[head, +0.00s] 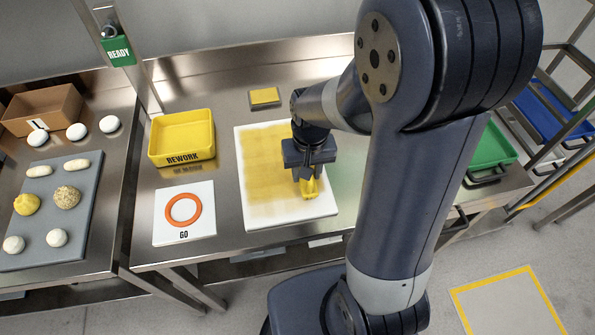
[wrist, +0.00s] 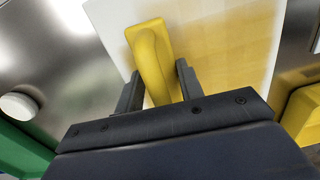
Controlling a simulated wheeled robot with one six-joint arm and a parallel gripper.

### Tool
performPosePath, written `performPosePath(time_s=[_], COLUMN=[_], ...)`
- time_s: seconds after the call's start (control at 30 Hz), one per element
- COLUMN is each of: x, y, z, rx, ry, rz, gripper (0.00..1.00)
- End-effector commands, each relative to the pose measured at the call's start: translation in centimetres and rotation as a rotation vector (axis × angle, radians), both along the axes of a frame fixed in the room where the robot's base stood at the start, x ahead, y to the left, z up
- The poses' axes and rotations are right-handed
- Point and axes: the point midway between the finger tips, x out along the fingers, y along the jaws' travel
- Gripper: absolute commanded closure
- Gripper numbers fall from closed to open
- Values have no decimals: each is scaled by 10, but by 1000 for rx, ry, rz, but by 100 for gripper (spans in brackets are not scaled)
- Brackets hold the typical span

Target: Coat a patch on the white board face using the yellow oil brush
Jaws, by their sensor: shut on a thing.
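The white board (head: 284,211) lies flat on the steel table. A broad yellow patch (head: 262,160) covers much of its face, with white left along the edges and the near end. My gripper (head: 308,176) is over the right near part of the board, pointing down. It is shut on the yellow oil brush (head: 309,189). In the wrist view the brush (wrist: 153,58) stands between my two fingers (wrist: 160,88), with the board's white edge (wrist: 112,22) and yellow coat behind it. The brush's lower end is at or just above the board; I cannot tell if it touches.
A yellow REWORK bin (head: 182,138) and a GO card with an orange ring (head: 183,213) are left of the board. A small yellow pad (head: 264,97) lies behind it. A grey tray of dough pieces (head: 48,220) is far left; a green tray (head: 490,152) is right.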

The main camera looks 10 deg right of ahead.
Motion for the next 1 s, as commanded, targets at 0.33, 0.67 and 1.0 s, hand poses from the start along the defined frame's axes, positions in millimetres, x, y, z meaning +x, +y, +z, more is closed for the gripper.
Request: performPosePath(time_s=[0.33,0.67,1.0], x=[0,0,-14], y=[-18,-40,-40], z=[0,-2,1], rx=[0,0,0], ry=[-1,-1,0], rz=[-3,-1,1], gripper=[85,85,85])
